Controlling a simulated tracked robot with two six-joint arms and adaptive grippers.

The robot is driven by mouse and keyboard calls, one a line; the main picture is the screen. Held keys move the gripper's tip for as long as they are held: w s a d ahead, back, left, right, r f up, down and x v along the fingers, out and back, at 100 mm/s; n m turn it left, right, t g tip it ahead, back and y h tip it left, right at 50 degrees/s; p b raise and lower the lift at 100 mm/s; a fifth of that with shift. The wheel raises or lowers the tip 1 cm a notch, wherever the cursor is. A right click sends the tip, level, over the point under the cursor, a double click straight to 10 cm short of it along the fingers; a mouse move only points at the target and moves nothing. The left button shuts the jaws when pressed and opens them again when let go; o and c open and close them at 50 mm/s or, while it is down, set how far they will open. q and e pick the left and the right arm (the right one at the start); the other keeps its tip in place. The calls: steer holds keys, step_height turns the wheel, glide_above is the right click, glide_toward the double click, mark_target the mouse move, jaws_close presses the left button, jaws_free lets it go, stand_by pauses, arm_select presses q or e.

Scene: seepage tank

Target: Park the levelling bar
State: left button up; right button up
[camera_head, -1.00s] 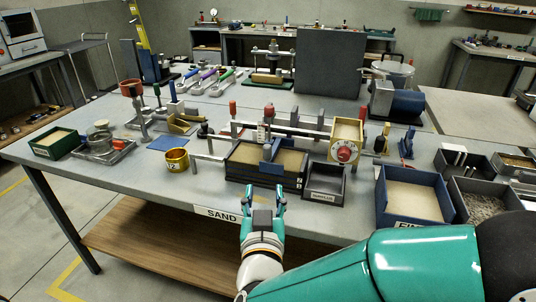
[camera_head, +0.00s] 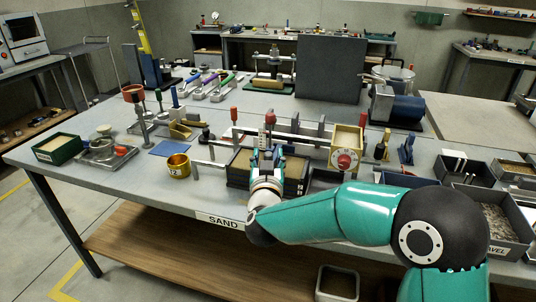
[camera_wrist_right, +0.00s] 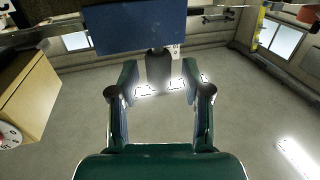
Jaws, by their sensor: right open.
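The levelling bar appears to be the blue plate with a dark stem (camera_wrist_right: 140,28), which shows at the top of the right wrist view. In the head view it is mostly hidden by my right gripper (camera_head: 266,157). That gripper is over the front of the dark sand box (camera_head: 292,187). Its two fingers are apart. In the wrist view the dark stem shows in the gap between the fingertips (camera_wrist_right: 160,85); I cannot tell whether either finger touches it. My left gripper is not in view.
A wooden box with a red dial (camera_head: 345,150) stands right of the gripper. A brass cup (camera_head: 178,166) stands left of it. A long rail (camera_head: 300,137) with upright handles runs behind the sand box. The table's front left (camera_head: 130,180) is clear.

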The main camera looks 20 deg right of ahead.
steer(key=shift+w+d, duration=0.15)
steer(key=shift+w, duration=0.15)
jaws_close()
stand_by(0.3)
